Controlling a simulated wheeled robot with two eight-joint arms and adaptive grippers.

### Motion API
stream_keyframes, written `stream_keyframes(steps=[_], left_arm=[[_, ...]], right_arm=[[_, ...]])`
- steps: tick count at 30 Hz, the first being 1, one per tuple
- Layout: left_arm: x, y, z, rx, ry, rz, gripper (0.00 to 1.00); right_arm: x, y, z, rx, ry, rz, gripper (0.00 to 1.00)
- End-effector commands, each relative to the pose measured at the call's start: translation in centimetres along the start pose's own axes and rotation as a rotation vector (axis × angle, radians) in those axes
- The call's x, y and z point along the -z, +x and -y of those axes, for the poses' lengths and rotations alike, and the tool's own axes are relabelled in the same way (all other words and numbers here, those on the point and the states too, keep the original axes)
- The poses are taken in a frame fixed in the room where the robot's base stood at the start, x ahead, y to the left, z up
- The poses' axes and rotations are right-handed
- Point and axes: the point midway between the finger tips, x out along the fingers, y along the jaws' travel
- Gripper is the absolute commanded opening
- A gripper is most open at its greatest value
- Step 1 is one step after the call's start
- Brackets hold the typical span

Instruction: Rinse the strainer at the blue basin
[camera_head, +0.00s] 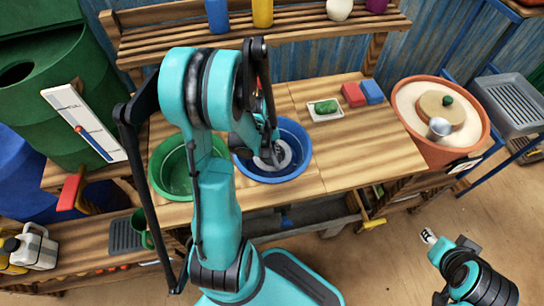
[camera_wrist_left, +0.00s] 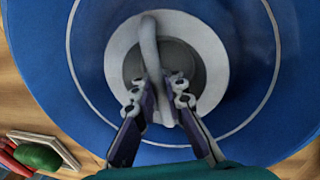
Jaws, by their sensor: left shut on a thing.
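The blue basin (camera_head: 300,170) stands on the wooden bench, beside a green basin (camera_head: 168,182). The strainer, a pale round piece with a grey arched handle, is inside the blue basin; its pale rim (camera_head: 285,156) shows partly behind my arm. In the left wrist view the strainer (camera_wrist_left: 210,60) lies over the middle of the blue basin (camera_wrist_left: 285,50). My left gripper (camera_wrist_left: 165,90) is shut on the strainer's handle; it also shows in the head view (camera_head: 268,150). My right gripper (camera_head: 430,237) is at the lower right, away from the bench, its jaws unclear.
A small white tray with a green sponge (camera_head: 325,107) is behind the basin, with a red block (camera_head: 353,95) and a blue block (camera_head: 372,92). A terracotta tub (camera_head: 480,130) stands at right. The bench right of the basin is clear. A green barrel (camera_head: 60,90) stands at left.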

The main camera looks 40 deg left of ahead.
Motion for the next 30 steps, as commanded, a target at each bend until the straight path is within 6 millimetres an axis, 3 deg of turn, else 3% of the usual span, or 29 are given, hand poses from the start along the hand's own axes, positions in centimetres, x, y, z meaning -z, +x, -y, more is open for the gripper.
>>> stream_keyframes(steps=[5,30], left_arm=[[0.0,-0.3,-0.1,0.000,0.000,0.000,0.00],[0.0,-7.4,-1.5,0.000,0.000,0.000,0.00]], right_arm=[[0.2,-0.2,0.0,0.000,0.000,0.000,0.40],[3.4,-4.8,0.0,0.000,0.000,0.000,0.40]])
